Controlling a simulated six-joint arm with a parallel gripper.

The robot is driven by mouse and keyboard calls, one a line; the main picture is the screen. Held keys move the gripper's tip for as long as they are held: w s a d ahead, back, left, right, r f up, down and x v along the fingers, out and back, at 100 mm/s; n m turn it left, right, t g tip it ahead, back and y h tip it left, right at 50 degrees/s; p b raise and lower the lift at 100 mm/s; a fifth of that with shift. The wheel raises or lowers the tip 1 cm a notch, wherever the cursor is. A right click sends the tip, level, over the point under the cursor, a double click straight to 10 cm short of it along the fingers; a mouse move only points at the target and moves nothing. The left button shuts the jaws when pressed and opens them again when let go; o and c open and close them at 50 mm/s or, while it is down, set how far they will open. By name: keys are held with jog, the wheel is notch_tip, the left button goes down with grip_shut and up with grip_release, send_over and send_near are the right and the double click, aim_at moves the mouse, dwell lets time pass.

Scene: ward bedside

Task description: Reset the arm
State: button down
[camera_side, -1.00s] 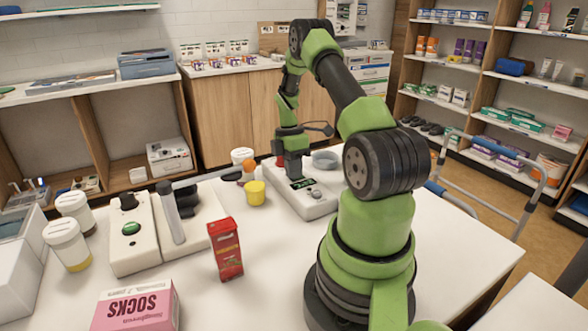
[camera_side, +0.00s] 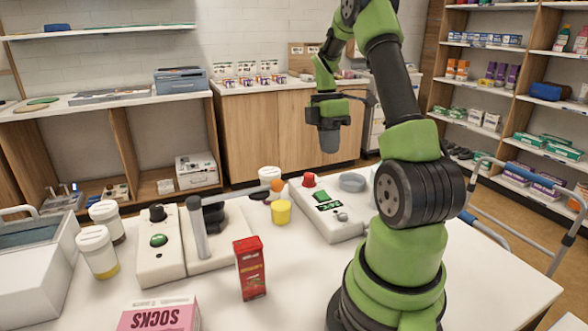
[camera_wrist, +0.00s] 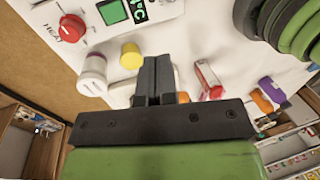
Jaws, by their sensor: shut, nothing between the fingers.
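My green and dark grey gripper (camera_side: 330,150) is raised in the side view, clear of the white table (camera_side: 390,290). Its fingers are shut and empty. The wrist view shows the closed fingers (camera_wrist: 155,75) pointing over the table. Below and near it stands a white device (camera_side: 345,226) with a red knob (camera_side: 309,180), a green display (camera_side: 329,205) and a grey round dish (camera_side: 352,182). The red knob (camera_wrist: 70,28) and the display (camera_wrist: 112,11) also show in the wrist view. Nothing touches the gripper.
A yellow cup (camera_side: 281,212), a red carton (camera_side: 251,270), a pink socks box (camera_side: 160,318) and white tubs (camera_side: 97,252) stand on the table. A white unit with a green button (camera_side: 158,245) is at left. A walker frame (camera_side: 520,205) stands at right.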

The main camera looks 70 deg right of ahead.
jog(key=w+a+r+m+t+h, duration=0.1)
jog(key=w+a+r+m+t, duration=0.15)
jog(key=a+r, duration=0.4)
jog(key=w+a+r+m+t+h, duration=0.1)
jog(key=w+a+r+m, duration=0.2)
jog(key=a, duration=0.6)
jog(key=s+a+r+m+t+y, duration=0.2)
jog(key=s+a+m+t, duration=0.3)
jog(key=a, duration=0.8)
jog(key=s+r+m, duration=0.1)
jog(key=s+m, duration=0.1)
jog(key=s, duration=0.1)
jog(key=shift+a, duration=0.25)
dwell(0.8)
